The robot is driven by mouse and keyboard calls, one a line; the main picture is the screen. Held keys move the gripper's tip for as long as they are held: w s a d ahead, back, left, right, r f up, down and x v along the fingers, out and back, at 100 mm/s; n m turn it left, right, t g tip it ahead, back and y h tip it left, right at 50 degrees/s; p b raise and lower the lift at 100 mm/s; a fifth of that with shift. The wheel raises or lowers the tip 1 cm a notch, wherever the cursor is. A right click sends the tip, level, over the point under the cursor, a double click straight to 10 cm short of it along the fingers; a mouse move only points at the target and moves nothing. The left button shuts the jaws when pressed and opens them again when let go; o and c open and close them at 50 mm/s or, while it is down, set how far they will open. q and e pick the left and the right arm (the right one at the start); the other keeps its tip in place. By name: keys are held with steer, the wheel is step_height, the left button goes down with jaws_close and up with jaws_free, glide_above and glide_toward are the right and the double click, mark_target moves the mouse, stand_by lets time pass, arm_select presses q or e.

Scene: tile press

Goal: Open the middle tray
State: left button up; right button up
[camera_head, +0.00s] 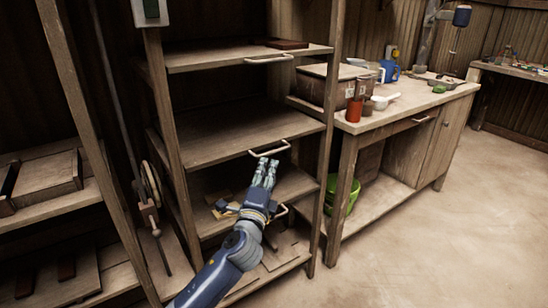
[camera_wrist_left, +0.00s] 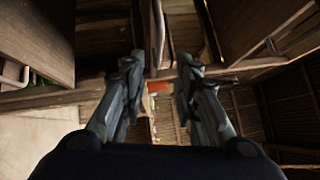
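A wooden rack holds pull-out trays with pale metal handles. The middle tray (camera_head: 235,130), an empty wooden board, has its handle (camera_head: 269,149) at the front edge. The upper tray (camera_head: 215,58) is above it and a lower tray (camera_head: 292,187) below. My left gripper (camera_head: 267,163) is just below the middle tray's handle in the head view; I cannot tell if they touch. In the left wrist view the fingers (camera_wrist_left: 157,88) are apart with nothing clearly gripped. A pale bar (camera_wrist_left: 158,32) shows beyond the fingertips. My right gripper is not in view.
Right of the rack stands a workbench (camera_head: 410,100) with a red jar (camera_head: 354,110), a blue jug (camera_head: 391,70) and a wooden box (camera_head: 318,86). A green bucket (camera_head: 345,195) sits under it. A wooden post (camera_head: 325,150) bounds the rack. Floor (camera_head: 440,240) at right is clear.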

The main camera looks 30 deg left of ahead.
mark_target(275, 152)
arm_select(q)
steer(key=x, duration=1)
steer(key=shift+d+f, duration=0.1)
jaws_close()
